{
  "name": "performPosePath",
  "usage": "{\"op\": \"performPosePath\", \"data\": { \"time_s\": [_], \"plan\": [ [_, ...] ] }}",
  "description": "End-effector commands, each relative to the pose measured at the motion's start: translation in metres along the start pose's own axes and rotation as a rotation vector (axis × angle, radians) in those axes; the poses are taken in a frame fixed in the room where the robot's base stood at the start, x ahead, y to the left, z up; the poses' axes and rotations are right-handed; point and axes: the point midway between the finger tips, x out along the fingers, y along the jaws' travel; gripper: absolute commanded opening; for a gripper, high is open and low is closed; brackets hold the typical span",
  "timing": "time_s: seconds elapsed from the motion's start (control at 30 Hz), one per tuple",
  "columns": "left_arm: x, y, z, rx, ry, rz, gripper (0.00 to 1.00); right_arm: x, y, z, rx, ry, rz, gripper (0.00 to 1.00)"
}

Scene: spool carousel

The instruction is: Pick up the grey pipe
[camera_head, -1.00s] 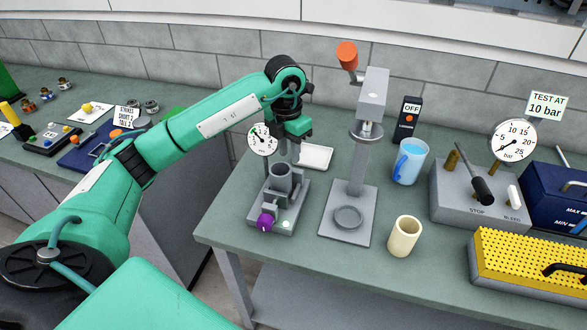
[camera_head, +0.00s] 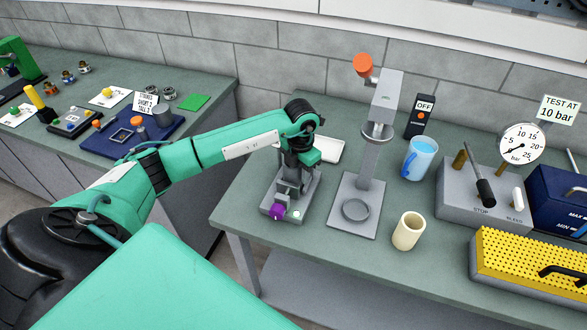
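A grey fixture with a purple knob (camera_head: 277,212) stands near the left end of the right bench. An upright grey cylinder, which looks like the grey pipe, showed in this fixture earlier; my arm now mostly hides it. My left gripper (camera_head: 294,170) points down right over the fixture, at the place of the pipe. Its fingers are dark and partly hidden by my wrist, so I cannot tell whether they are open or shut, or touch the pipe. My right gripper is not in view.
A grey press stand (camera_head: 364,165) with an orange knob is close right of the fixture. A white tray (camera_head: 328,149) lies behind. A cream cup (camera_head: 408,231), blue jug (camera_head: 420,158), gauge block (camera_head: 462,205) and yellow perforated box (camera_head: 530,262) stand further right.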

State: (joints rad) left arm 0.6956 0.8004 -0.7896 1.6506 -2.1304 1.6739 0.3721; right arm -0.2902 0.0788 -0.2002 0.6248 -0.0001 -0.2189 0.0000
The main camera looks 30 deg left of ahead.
Motion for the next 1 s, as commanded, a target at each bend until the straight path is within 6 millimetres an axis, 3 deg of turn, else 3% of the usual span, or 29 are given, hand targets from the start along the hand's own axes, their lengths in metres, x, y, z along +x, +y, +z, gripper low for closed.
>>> {"op": "performPosePath", "data": {
  "time_s": [0.2, 0.4, 0.43, 0.57, 1.0],
  "plan": [
    [0.021, 0.000, 0.000, -0.001, 0.001, 0.000, 0.28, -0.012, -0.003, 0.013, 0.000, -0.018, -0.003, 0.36],
    [0.022, 0.000, 0.000, 0.000, 0.000, 0.000, 0.28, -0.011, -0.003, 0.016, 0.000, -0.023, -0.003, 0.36],
    [0.022, 0.000, 0.000, -0.001, 0.000, 0.000, 0.26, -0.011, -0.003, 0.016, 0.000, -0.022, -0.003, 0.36],
    [0.022, 0.000, 0.000, -0.001, 0.000, 0.000, 0.01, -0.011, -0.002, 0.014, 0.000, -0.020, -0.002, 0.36],
    [0.020, 0.001, 0.001, -0.001, -0.002, 0.000, 0.00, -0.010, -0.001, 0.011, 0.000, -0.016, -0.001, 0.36]
  ]
}}
